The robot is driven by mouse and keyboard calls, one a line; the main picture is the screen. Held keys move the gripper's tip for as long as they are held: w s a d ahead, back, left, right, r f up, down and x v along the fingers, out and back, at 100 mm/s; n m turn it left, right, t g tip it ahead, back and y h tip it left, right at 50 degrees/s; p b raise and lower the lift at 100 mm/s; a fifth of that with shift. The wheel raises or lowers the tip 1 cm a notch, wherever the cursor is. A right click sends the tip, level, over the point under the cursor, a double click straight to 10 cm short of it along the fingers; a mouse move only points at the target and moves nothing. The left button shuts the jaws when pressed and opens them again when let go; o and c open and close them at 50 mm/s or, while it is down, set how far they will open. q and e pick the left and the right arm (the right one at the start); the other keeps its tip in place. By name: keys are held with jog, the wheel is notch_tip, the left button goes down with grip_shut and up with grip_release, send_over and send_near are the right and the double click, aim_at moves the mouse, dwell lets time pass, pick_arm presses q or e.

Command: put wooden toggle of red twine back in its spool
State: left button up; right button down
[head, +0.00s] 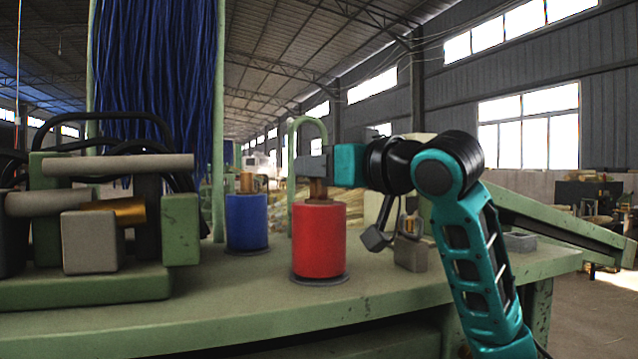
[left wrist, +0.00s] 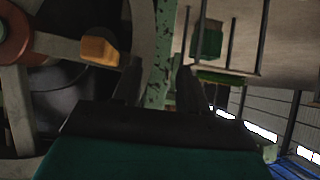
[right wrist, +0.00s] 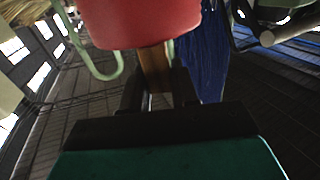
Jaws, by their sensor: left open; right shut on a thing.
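The red twine spool (head: 319,240) stands upright on a dark round base on the green table. The brown wooden toggle (head: 318,188) is upright at the top middle of the spool; I cannot tell how deep it sits. My right gripper (head: 316,168) is shut on the toggle from the right, just above the spool. In the right wrist view the toggle (right wrist: 155,72) lies between the fingers, against the red spool (right wrist: 140,22). My left gripper (left wrist: 158,88) is open and empty in the left wrist view; it is outside the head view.
A blue spool (head: 246,222) with its own wooden toggle (head: 246,182) stands left of the red one. Green and grey machinery (head: 110,240) fills the table's left side. Blue strands (head: 158,90) hang behind. A small grey block (head: 411,254) sits right of the red spool.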

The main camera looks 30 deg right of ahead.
jog(key=shift+f, duration=0.75)
jog(key=shift+f, duration=0.2)
jog(key=c, duration=0.9)
grip_release()
jog(key=shift+o, duration=0.2)
jog(key=shift+r, duration=0.2)
jog(key=s+d+b, duration=0.1)
jog(key=s+d, duration=0.1)
jog(key=s, duration=1)
jog(key=shift+b, duration=0.4)
jog(key=shift+w, duration=0.1)
